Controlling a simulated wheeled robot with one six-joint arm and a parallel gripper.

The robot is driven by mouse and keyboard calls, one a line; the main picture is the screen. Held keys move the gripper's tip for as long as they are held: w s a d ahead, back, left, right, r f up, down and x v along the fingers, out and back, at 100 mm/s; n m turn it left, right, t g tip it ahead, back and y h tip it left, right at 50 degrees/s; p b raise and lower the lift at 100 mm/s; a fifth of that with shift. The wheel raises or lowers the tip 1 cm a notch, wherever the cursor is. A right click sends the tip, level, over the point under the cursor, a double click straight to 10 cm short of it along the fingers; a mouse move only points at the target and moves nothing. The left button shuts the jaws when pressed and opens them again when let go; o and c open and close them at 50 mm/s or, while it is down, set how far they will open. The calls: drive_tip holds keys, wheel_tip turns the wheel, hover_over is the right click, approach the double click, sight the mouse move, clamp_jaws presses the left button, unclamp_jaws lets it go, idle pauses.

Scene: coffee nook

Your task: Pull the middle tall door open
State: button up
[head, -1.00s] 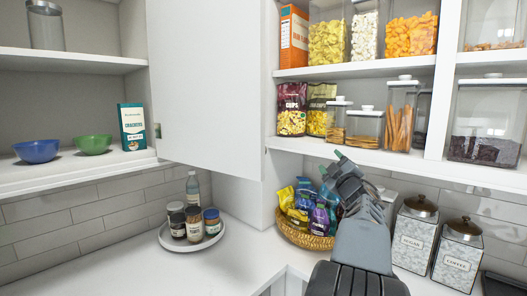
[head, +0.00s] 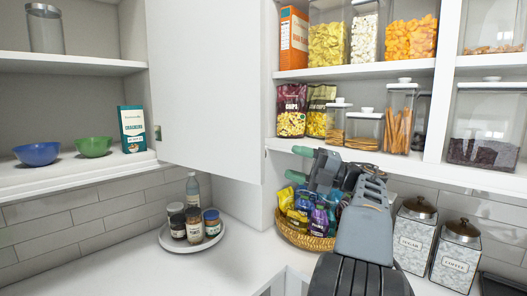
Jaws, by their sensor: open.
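A tall white door panel (head: 203,85) fills the upper middle of the head view, between the left shelves and the right shelves. A small grey fitting (head: 158,131) shows near its lower left edge. I cannot tell whether the panel is fully shut or ajar. My gripper (head: 299,164) is right of the panel and apart from it in the picture, in front of the snack basket and just below the right shelf. Its jaws are open and empty, with greenish fingertips pointing left.
A basket of snack bags (head: 303,233) stands behind my gripper. A round tray of jars (head: 214,240) and a bottle sit on the counter (head: 130,262). Sugar (head: 413,238) and coffee (head: 457,255) canisters stand at right. Bowls and a crackers box (head: 132,130) are on the left shelf.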

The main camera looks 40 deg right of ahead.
sight(264, 154)
drive_tip(key=p+x, duration=0.2)
drive_tip(key=x, duration=0.6)
drive_tip(key=shift+w+a+r, duration=0.1)
drive_tip(key=shift+w+a, duration=0.05)
drive_tip(key=shift+w, duration=0.1)
drive_tip(key=shift+c, duration=0.2)
clamp_jaws()
